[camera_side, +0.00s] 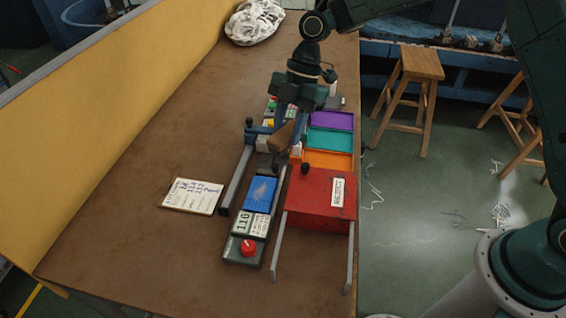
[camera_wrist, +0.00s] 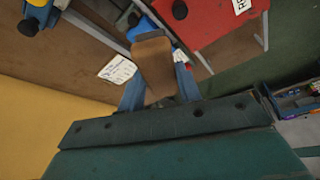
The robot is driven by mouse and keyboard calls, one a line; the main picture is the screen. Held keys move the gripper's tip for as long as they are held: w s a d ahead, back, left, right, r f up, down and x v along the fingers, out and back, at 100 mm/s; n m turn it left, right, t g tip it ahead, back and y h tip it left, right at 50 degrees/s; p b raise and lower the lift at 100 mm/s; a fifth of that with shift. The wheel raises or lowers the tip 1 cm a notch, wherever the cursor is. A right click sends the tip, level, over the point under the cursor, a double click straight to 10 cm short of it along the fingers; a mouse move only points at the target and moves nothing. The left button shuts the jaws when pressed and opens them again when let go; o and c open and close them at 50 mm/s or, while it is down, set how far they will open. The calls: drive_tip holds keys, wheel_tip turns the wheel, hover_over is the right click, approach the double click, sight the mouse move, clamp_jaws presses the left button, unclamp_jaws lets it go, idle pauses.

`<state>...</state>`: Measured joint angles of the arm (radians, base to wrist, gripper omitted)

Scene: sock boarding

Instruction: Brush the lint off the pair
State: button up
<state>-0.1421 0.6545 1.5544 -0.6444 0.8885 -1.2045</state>
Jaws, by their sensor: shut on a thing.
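My gripper (camera_side: 283,126) points down over the far part of the station on the brown table. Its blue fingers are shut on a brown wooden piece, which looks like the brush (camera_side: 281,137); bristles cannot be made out. In the wrist view the brush (camera_wrist: 153,62) stands between the two fingers (camera_wrist: 160,88). A flat blue piece (camera_side: 260,193) with a pale patch lies on the station nearer the side camera, apart from the brush; it looks like the pair. In the wrist view a blue part (camera_wrist: 141,28) shows partly behind the brush.
A red box (camera_side: 318,200) with a white label stands right of the blue piece. Purple (camera_side: 331,120), teal (camera_side: 329,138) and orange (camera_side: 327,160) trays lie behind it. A handwritten card (camera_side: 192,196) lies left. A number display (camera_side: 243,223) and red button (camera_side: 248,247) sit in front.

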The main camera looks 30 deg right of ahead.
sight(272, 140)
drive_tip(key=a+f+n, duration=0.1)
drive_tip(key=n, duration=0.1)
drive_tip(key=s+a+f+n+g, duration=0.1)
drive_tip(key=a, duration=0.1)
drive_tip(key=a+f+n+h, duration=0.1)
drive_tip(key=a+n, duration=0.1)
drive_tip(key=shift+s+a+f+n+g, duration=0.1)
drive_tip(key=shift+s+a+n+g, duration=0.05)
drive_tip(key=shift+s+n+g, duration=0.2)
